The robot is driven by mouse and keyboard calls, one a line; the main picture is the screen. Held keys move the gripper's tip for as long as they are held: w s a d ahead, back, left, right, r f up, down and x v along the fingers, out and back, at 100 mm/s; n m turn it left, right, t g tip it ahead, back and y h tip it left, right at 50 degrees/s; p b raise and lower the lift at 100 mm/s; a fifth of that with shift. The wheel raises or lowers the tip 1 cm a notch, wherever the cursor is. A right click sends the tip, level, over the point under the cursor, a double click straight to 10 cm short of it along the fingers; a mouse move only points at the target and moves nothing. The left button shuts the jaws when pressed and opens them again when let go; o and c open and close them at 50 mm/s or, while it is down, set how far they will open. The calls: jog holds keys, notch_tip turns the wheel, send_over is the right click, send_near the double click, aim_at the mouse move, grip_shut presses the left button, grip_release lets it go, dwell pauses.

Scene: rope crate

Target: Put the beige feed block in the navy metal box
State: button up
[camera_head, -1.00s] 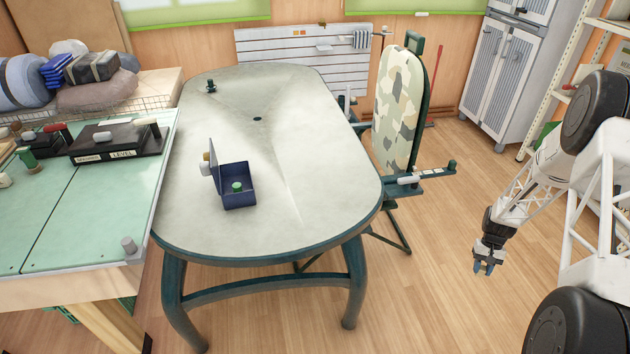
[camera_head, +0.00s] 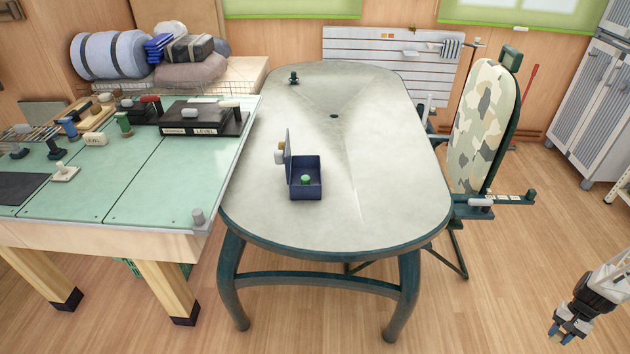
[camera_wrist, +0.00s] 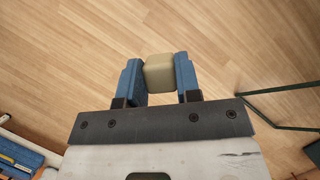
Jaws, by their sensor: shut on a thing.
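The beige feed block (camera_wrist: 159,73) is between the two blue fingers of my gripper (camera_wrist: 160,80) in the wrist view, with wooden floor behind it. My gripper is shut on it. In the head view my gripper (camera_head: 567,333) is at the lower right, over the floor and well right of the table; the block cannot be made out there. The navy metal box (camera_head: 306,192) stands on the grey oval table with its lid raised at the left side. A small green-topped thing (camera_head: 305,180) is inside it.
The oval table (camera_head: 390,190) is mostly bare. A small beige object (camera_head: 280,153) is beside the lid, and a small dark green piece (camera_head: 294,78) stands at the far end. A camouflage-covered board (camera_head: 484,125) stands right of the table. A cluttered green workbench (camera_head: 130,180) is at left.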

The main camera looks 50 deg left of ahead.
dwell(0.6)
jog(key=w+a+r+m, duration=0.1)
jog(key=w+a+r, duration=0.1)
jog(key=w+r, duration=0.35)
jog(key=w+a+r, duration=0.3)
jog(key=r, duration=0.6)
jog(key=w+a+r+m, duration=0.1)
jog(key=w+a+r, duration=0.1)
jog(key=w+r, duration=0.35)
jog(key=a+r+n, duration=0.1)
jog(key=a+r, duration=0.3)
jog(key=a, duration=0.5)
jog(key=a+r, duration=0.4)
jog(key=a, duration=0.5)
jog(key=s+a+r+n+h, duration=0.15)
jog(key=s+a, duration=0.35)
jog(key=a, duration=1.5)
jog(key=s+a+r+n, duration=0.1)
jog(key=s+a+n, duration=0.3)
jog(key=a, duration=1.5)
jog(key=s+a+r+n+h, duration=0.1)
jog(key=s+a+r+n, duration=0.1)
jog(key=s+a, duration=2.4)
jog(key=a+n, duration=0.1)
jog(key=a, duration=0.3)
jog(key=shift+s+t, duration=0.3)
jog(key=shift+t, duration=0.1)
